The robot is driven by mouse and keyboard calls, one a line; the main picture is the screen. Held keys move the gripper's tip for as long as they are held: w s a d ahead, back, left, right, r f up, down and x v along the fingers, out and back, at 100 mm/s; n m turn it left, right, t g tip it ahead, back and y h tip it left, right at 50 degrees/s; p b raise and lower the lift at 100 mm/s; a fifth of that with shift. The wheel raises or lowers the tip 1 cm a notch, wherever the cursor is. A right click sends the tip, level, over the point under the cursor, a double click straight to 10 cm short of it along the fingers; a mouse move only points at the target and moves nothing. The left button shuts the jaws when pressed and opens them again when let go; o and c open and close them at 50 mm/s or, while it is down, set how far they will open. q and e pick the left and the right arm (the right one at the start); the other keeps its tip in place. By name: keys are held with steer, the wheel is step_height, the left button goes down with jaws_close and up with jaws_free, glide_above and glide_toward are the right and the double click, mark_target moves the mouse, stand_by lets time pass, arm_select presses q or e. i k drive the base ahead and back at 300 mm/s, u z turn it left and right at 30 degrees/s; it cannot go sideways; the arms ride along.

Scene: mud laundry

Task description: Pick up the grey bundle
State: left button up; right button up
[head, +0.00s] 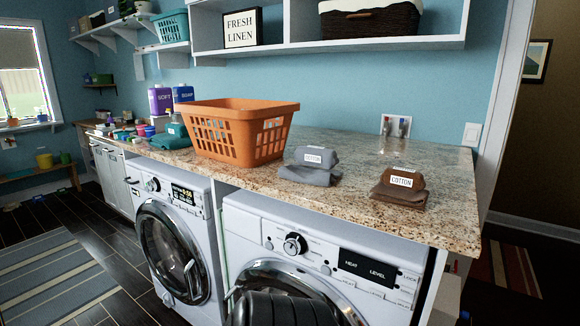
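The grey bundle (310,176) sits on the granite counter (350,211), right of the orange basket. It is folded grey cloth with a rolled part on top and a white label reading COTTON. It stands near the counter's front edge, and nothing touches it.
An orange laundry basket (235,131) stands close left of the grey bundle. A brown bundle (399,194) with a COTTON label lies to its right. A teal bundle (172,138) and bottles are farther left. Washing machines (325,246) stand below. The counter's right end is clear.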

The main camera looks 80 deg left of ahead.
mark_target(311, 155)
steer(key=u, duration=0.95)
steer(key=i, duration=0.8)
steer(key=u, duration=0.85)
